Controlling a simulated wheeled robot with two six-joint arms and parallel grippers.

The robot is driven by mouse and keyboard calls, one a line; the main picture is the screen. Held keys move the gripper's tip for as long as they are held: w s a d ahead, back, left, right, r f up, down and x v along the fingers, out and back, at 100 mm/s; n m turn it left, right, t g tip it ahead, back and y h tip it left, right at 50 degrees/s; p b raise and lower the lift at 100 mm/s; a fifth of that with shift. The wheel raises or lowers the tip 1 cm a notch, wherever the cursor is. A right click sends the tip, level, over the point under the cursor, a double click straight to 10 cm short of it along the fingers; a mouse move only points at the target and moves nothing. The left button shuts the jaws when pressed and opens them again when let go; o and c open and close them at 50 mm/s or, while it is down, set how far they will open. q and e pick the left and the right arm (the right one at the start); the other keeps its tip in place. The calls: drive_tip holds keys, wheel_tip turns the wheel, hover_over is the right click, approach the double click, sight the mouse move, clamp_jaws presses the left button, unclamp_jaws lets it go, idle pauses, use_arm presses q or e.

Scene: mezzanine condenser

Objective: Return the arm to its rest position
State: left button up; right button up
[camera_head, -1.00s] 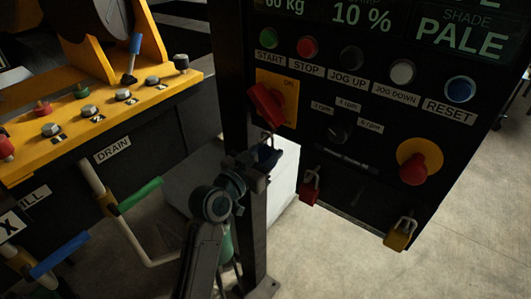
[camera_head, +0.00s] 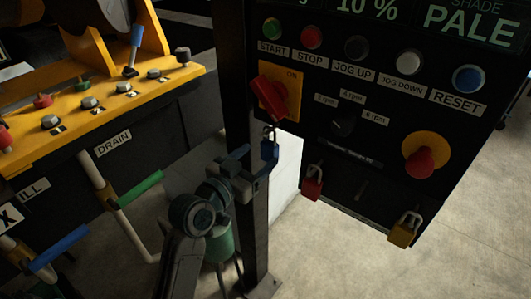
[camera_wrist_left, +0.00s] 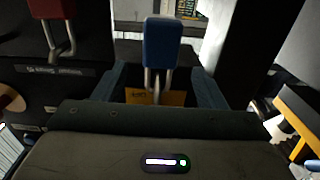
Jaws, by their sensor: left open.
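My left gripper (camera_head: 256,163) is open and empty, just below and left of a blue padlock (camera_head: 269,149). The padlock hangs by its shackle below the red rotary switch handle (camera_head: 268,97) on the control panel. In the left wrist view the blue padlock (camera_wrist_left: 162,42) shows ahead of the open fingers (camera_wrist_left: 158,85), with its body up and shackle down in the picture. My right gripper is not in view.
The black control panel (camera_head: 330,165) stands close to my left gripper. A red padlock (camera_head: 312,183) and a yellow padlock (camera_head: 404,230) hang at its lower edge. A yellow-topped machine (camera_head: 110,95) with a green-handled pipe lever (camera_head: 140,189) is on the left. Floor at lower right is clear.

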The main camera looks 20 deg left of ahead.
use_arm(q)
drive_tip(key=s+a+f+n+g+y, duration=0.1)
drive_tip(key=s+a+f+g+y, duration=0.15)
drive_tip(key=s+f+g, duration=0.45)
drive_tip(key=s+a+f+n+g+y+b, duration=0.15)
drive_tip(key=s+a+f, duration=0.25)
drive_tip(key=s+f, duration=0.7)
drive_tip(key=s+a+f+n+g+y+p, duration=0.1)
drive_tip(key=s+a+f+g+y, duration=0.3)
drive_tip(key=s+f, duration=0.5)
wheel_tip(320, 180, down, 31)
drive_tip(key=s+a+g+h, duration=0.1)
drive_tip(key=a+g, duration=0.1)
drive_tip(key=s+a+f+g, duration=0.1)
drive_tip(key=s+f, duration=1.6)
drive_tip(key=s, duration=0.1)
drive_tip(key=shift+s+f, duration=0.15)
drive_tip(key=shift+f, duration=0.2)
